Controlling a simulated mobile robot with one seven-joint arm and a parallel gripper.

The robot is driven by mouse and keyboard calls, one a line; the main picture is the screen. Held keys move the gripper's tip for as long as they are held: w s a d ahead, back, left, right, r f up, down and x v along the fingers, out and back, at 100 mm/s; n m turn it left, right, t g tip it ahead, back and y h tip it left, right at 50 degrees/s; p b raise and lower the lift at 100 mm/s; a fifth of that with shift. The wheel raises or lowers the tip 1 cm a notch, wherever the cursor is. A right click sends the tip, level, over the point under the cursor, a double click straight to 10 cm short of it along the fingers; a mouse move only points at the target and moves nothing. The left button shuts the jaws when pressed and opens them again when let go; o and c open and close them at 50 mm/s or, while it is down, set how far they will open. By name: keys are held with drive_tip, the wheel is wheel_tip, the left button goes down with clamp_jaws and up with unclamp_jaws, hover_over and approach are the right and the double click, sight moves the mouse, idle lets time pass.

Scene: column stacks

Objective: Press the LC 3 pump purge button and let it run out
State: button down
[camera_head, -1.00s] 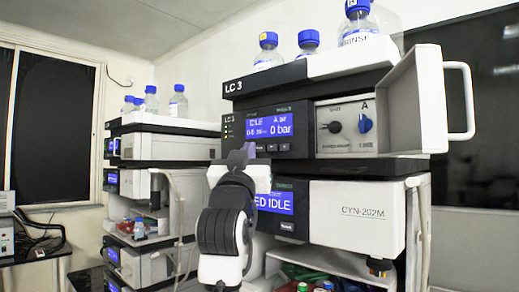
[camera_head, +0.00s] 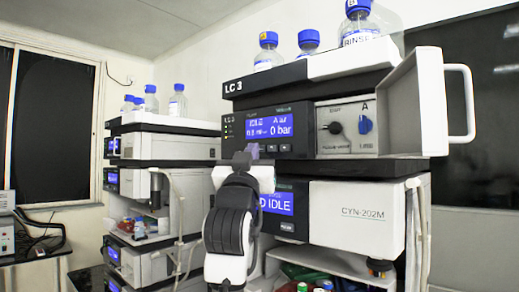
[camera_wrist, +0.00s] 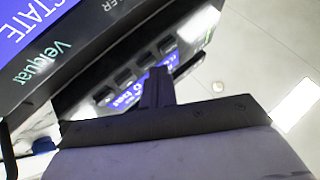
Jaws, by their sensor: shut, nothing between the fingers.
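The LC 3 pump module (camera_head: 300,130) is the upper unit of the right-hand stack. Its blue display (camera_head: 269,125) reads 0 bar and what looks like IDLE. A row of small dark buttons (camera_head: 271,148) lies under the display; their labels are too small to read. My gripper (camera_head: 247,152) is shut and empty, at the left end of this row, hiding part of it. In the wrist view the closed fingers (camera_wrist: 157,88) are in front of the pump panel, beside the buttons (camera_wrist: 125,77) and over part of the display. I cannot tell whether they touch.
A white door (camera_head: 430,100) with a handle stands open at the right, beside a black knob (camera_head: 335,128) and a blue knob (camera_head: 365,124). Bottles (camera_head: 308,43) stand on top. A lower module's display (camera_head: 277,203) ends in IDLE. Another stack (camera_head: 160,145) stands left.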

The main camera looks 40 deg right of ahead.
drive_tip(key=shift+d, duration=0.3)
drive_tip(key=shift+a, duration=0.15)
idle(0.4)
drive_tip(key=shift+a, duration=0.7)
drive_tip(key=shift+s+a+b, duration=0.15)
drive_tip(key=shift+a+b, duration=0.2)
drive_tip(key=shift+a, duration=0.9)
drive_tip(key=shift+s+a+b, duration=0.1)
drive_tip(key=shift+a+b, duration=0.2)
drive_tip(key=shift+a, duration=0.95)
